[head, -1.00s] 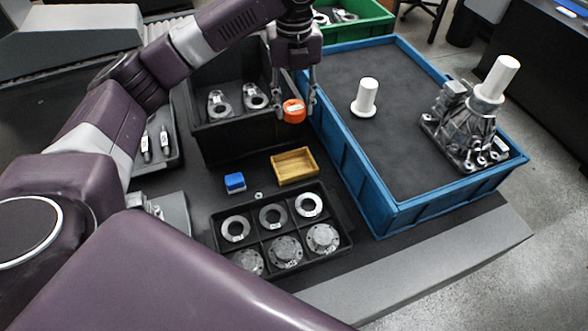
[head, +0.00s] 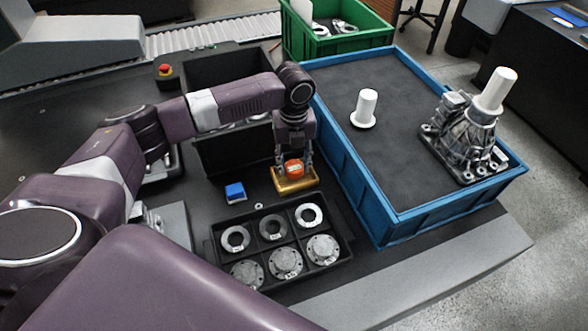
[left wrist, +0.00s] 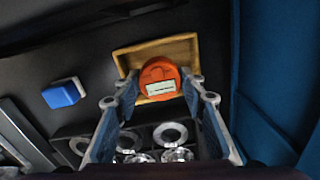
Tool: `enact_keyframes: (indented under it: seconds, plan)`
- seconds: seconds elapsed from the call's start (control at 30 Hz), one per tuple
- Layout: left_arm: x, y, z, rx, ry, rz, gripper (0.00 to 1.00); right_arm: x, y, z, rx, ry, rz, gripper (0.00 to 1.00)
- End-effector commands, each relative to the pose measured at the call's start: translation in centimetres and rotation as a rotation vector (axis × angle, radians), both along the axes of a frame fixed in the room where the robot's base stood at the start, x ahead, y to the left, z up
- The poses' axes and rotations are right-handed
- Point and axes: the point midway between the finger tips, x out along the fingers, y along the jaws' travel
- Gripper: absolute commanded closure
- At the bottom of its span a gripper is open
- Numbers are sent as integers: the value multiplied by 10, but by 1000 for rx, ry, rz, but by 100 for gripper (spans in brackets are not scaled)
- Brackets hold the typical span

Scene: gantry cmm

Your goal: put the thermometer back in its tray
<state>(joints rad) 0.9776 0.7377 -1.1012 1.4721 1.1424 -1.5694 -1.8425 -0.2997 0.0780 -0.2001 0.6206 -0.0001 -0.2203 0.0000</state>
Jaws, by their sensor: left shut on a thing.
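The thermometer, a round orange piece with a pale display (left wrist: 160,87), is between the fingers of my left gripper (head: 293,172). The gripper points down and is shut on it. The thermometer also shows in the head view (head: 294,167), over the small yellow-brown wooden tray (head: 296,187). In the left wrist view the tray (left wrist: 128,60) lies behind the thermometer, which overlaps its near edge. The gap between thermometer and tray floor is hard to tell. The fingers hide part of the tray. My right gripper is not in view.
A blue box (head: 235,192) lies left of the tray. A black compartment tray (head: 217,246) with rings and flanges is in front. A large blue crate (head: 385,230) stands close on the right. A black bin (head: 215,155) is behind my forearm.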

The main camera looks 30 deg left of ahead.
Motion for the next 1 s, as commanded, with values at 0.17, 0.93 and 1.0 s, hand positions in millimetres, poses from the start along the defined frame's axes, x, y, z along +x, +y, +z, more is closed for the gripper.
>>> enact_keyframes:
  seconds: [0.17, 0.93, 1.0]
  plan:
    - [0, 0, -23, -1, -1, 0, 92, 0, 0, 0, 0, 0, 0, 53]
    - [1, 0, -27, 0, -1, 0, 55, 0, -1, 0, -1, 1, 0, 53]
    - [1, 0, -24, 0, -3, 0, 55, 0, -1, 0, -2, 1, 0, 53]
